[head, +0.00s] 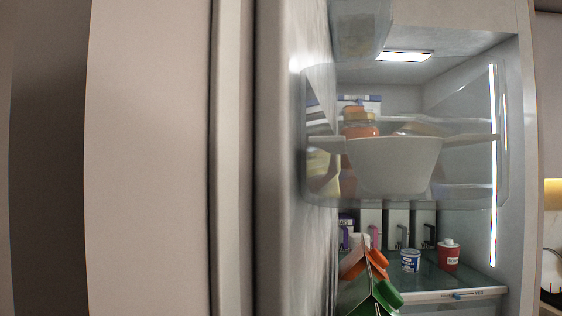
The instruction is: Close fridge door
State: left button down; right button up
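The fridge door (285,160) is open and stands close in front of me, seen nearly edge-on at the middle of the head view. A clear door shelf juts from its inner side to the right. The lit fridge interior (465,150) shows to the right of the door. Neither of my grippers is in view, and the door's outer face is mostly hidden by the steep angle.
A white pan or bowl (393,165) with two handles shows behind the clear shelf. A small tub (410,261) and a red container (448,256) stand inside. A plain panel (150,160) fills the left.

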aim_at(166, 157)
jog(key=j+z, duration=0.75)
jog(key=k+j+z, duration=0.15)
jog(key=z, duration=0.2)
jog(key=k+j+z, duration=0.15)
jog(key=k+j, duration=0.15)
jog(key=j, duration=0.15)
jog(key=k+j+u, duration=0.25)
jog(key=l+u, duration=0.15)
jog(key=l, duration=0.1)
